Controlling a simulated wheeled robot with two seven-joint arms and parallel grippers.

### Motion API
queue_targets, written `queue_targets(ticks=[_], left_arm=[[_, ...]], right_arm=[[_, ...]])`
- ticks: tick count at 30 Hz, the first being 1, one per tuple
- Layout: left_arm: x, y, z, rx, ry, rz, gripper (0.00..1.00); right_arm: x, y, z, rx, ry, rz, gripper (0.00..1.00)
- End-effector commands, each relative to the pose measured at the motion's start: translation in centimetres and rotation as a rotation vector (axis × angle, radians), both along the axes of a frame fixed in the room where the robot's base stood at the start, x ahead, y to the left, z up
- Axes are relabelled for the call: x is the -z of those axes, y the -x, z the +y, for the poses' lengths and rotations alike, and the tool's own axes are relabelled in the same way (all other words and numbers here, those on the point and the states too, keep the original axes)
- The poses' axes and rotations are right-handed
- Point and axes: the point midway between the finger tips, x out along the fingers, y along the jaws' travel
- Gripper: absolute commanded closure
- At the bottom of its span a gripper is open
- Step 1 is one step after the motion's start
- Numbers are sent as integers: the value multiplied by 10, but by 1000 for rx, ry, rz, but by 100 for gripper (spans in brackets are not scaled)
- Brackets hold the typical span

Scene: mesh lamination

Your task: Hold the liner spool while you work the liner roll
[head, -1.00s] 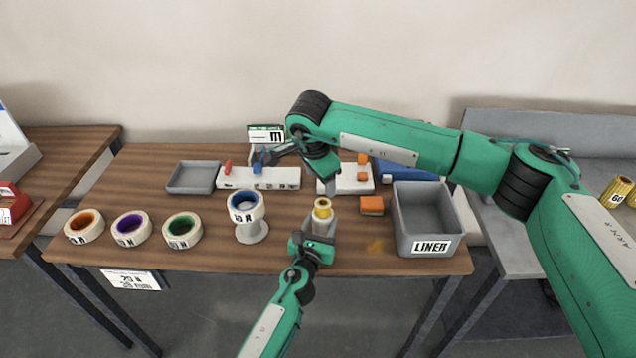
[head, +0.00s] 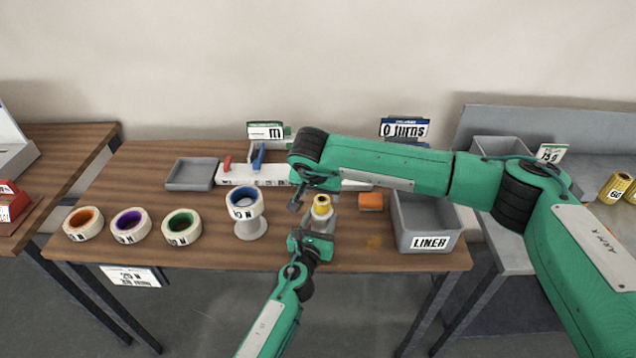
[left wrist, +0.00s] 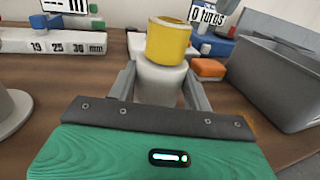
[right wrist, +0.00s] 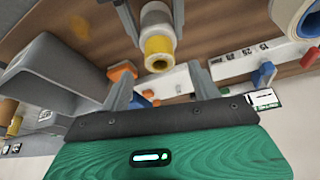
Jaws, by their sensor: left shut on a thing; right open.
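The liner spool is a pale grey holder (left wrist: 158,82) with a yellow roll (left wrist: 168,42) on top. My left gripper (head: 318,232) is shut on the pale spool body, below the yellow roll, and the spool stands upright on the table. My right gripper (head: 315,192) is open and empty above and behind the spool. In the right wrist view the yellow roll end (right wrist: 158,48) lies beyond and between the open fingers, apart from them. The "LINER" bin (head: 428,243) is grey and stands to the right.
A stand with a blue-cored roll (head: 245,203) is left of the spool. Rolls with orange, purple and green cores line the table's left. An orange block (head: 371,201) sits between spool and bin. A white ruled bar (head: 270,176), grey tray (head: 190,173) and "0 turns" sign (head: 404,128) are behind.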

Motion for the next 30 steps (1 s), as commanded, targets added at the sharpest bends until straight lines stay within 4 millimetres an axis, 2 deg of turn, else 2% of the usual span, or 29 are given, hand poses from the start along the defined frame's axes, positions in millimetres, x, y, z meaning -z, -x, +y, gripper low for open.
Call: queue_targets(ticks=[3, 9, 21, 23, 27, 29, 30], left_arm=[[0, 0, 0, 0, 0, 0, 91], [0, 0, 0, 0, 0, 0, 91], [0, 0, 0, 0, 0, 0, 91], [0, 0, 0, 0, 0, 0, 91], [0, 0, 0, 0, 0, 0, 91], [0, 0, 0, 0, 0, 0, 91], [0, 0, 0, 0, 0, 0, 91]], right_arm=[[20, -7, -2, 1, 0, 3, 37], [41, -16, -5, 1, 0, 1, 37], [48, -19, -5, 0, 0, 0, 37], [48, -19, -5, 0, 0, 0, 47], [48, -19, -5, 0, 0, 0, 75], [48, -19, -5, 0, 0, 0, 85], [48, -19, -5, 0, 0, 0, 65]])
